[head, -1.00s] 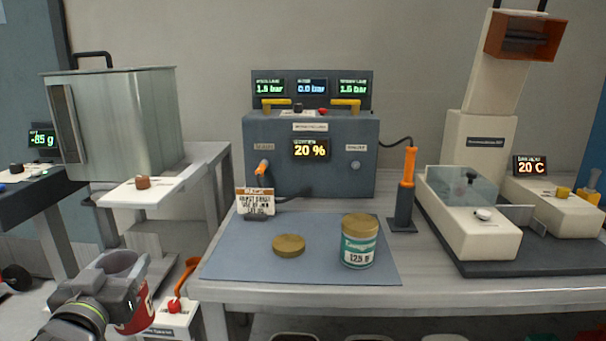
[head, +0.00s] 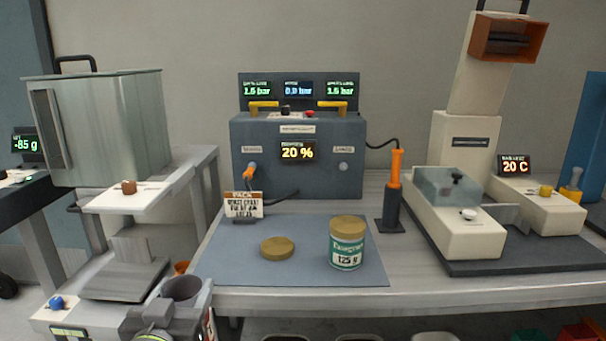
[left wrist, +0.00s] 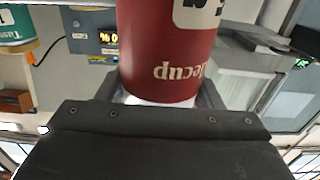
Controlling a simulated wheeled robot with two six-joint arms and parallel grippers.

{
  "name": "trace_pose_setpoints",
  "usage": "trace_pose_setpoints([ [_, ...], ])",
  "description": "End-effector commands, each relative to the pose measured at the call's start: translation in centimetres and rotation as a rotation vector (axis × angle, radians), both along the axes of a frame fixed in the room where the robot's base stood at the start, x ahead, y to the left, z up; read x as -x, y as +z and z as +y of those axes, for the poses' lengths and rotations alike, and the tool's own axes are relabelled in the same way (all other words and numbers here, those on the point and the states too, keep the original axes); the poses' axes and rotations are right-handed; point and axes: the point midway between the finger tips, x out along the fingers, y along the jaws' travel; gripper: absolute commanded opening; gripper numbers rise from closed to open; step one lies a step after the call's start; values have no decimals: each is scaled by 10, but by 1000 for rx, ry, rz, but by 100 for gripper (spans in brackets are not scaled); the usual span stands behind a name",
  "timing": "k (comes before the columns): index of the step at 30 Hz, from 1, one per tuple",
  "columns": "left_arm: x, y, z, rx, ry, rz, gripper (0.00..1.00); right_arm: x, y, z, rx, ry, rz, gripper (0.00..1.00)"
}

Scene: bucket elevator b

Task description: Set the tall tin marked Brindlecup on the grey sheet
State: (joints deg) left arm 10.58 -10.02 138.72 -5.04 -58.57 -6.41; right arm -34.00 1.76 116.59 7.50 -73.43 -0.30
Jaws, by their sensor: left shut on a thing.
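The red tin (left wrist: 170,50) is in my left gripper (left wrist: 160,100); the wrist view shows the inverted letters "lecup" on it. In the head view the tin (head: 182,288) is at the lower left, its top open and dark inside. My left gripper also shows there (head: 185,315), shut on the tin, left of and in front of the bench. The grey sheet (head: 220,262) lies flat on the bench. A gold lid (head: 277,248) and a green tin with a gold lid, marked 125 g (head: 347,245), rest on it. My right gripper is out of view.
A grey machine reading 20 % (head: 298,155) stands behind the sheet. A small sign (head: 243,205) stands at its back left corner. An orange-handled tool in a stand (head: 394,195) is to the right. A scale plate (head: 125,278) is at the left. The sheet's front left is clear.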

Motion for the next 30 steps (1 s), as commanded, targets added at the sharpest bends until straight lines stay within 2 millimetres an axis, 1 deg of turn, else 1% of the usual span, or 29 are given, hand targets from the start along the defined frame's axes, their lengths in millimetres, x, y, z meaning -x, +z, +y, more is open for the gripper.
trace_pose_setpoints([
  [1, 0, 19, 1, -3, 1, -4, 42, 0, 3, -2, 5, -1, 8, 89],
  [8, 0, 55, 1, -2, 1, -4, 42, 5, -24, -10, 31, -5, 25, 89],
  [14, 0, 86, 1, -2, 1, -3, 42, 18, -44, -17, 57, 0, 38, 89],
  [21, 0, 124, 1, -2, 1, -3, 42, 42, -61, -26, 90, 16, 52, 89],
  [25, 0, 145, 1, -2, 1, -3, 42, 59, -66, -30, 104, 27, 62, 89],
  [30, 0, 171, 1, -2, 1, -3, 42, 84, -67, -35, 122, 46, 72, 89],
])
